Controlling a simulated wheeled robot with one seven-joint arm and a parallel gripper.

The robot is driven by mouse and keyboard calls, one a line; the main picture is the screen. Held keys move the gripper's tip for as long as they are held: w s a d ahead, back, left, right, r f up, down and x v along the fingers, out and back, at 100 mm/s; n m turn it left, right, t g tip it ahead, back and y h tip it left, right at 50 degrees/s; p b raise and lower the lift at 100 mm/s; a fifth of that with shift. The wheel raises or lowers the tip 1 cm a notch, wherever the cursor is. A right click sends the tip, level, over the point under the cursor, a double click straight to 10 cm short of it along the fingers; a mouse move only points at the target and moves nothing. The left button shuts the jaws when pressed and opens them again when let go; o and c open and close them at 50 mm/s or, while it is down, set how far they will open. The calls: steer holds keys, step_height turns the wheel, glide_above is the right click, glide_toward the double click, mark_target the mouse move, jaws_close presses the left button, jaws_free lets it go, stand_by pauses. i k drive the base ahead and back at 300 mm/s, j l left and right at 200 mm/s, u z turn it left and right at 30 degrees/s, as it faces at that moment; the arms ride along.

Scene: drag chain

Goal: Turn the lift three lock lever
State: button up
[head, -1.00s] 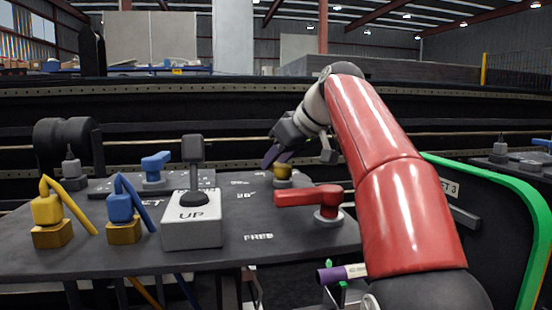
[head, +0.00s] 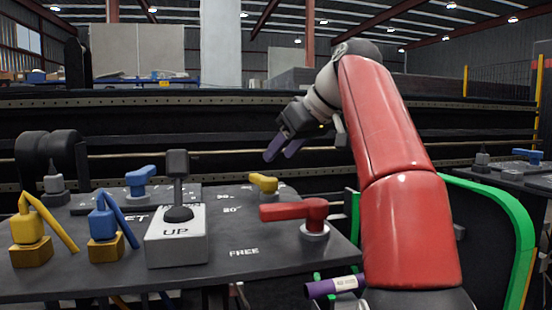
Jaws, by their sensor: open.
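A red lever (head: 295,211) stands on a grey pivot at the right front of the dark control panel (head: 270,274), its handle pointing left above the word FREE. Behind it is a smaller yellow lever (head: 264,183), its handle pointing up and to the left, near a 20° mark. A blue lever (head: 140,181) stands further left. No readable label shows which lever is lift three's lock. My gripper (head: 280,156), with purple fingers, is open and empty. It appears above and behind the yellow lever, with a visible gap between them.
A grey UP box (head: 177,247) with an upright joystick stands mid-panel. Blue (head: 106,221) and yellow (head: 31,230) padlock-like pieces stand to its left. A green-edged frame (head: 515,215) and a purple cylinder (head: 333,287) are at the right.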

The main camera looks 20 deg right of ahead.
mark_target(315, 210)
steer(key=k+l, duration=0.8)
